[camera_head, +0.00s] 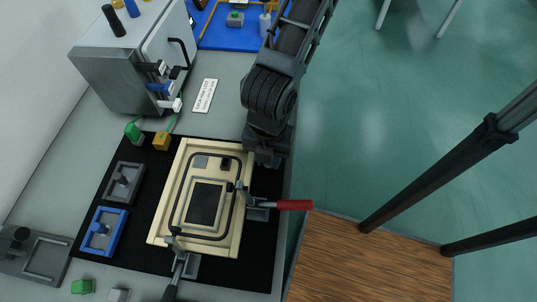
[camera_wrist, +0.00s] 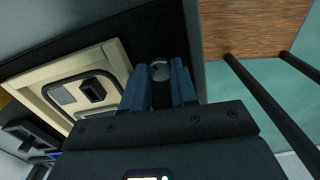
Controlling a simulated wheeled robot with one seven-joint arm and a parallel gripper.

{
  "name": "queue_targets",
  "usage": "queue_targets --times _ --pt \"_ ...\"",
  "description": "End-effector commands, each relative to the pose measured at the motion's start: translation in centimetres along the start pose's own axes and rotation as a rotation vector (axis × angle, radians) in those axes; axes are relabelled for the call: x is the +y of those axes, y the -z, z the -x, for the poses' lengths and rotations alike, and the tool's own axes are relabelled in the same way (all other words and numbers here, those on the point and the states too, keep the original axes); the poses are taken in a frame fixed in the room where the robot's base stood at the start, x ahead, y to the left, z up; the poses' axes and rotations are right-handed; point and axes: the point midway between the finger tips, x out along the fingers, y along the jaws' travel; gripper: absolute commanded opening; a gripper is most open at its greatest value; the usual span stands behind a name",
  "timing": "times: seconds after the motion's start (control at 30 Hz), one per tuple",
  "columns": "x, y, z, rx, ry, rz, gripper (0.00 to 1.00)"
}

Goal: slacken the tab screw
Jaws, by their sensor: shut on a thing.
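The tab screw (camera_wrist: 159,70) shows in the wrist view as a round grey head between the blue fingers of my gripper (camera_wrist: 163,82). The fingers are shut on it. In the head view my gripper (camera_head: 268,158) points down at the upper right corner of the cream panel frame (camera_head: 236,240), and it hides the screw there. The frame lies on a black mat (camera_head: 262,232) and carries a black loop, a dark rectangle and a small black block (camera_head: 226,164). In the wrist view the frame (camera_wrist: 118,60) lies left of the fingers.
A red-handled clamp (camera_head: 292,205) sits on the frame's right side and a dark-handled clamp (camera_head: 178,266) at its lower edge. Grey (camera_head: 124,182) and blue (camera_head: 108,231) trays lie left. A grey cabinet (camera_head: 120,80) stands at the back left.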

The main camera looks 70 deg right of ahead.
Motion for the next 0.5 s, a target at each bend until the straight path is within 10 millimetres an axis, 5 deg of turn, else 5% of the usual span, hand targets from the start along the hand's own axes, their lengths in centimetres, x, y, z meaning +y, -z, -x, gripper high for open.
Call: queue_targets --times 0.2,0.23,0.33,0.5 --pt "-0.05 -0.09 -0.07 -0.002 0.002 -0.002 0.0" --pt "-0.05 -0.09 -0.07 -0.002 0.002 -0.002 0.29" --pt "-0.04 -0.08 -0.06 -0.002 0.001 -0.002 0.38" --pt "-0.02 -0.04 -0.03 -0.001 0.001 -0.002 0.38"
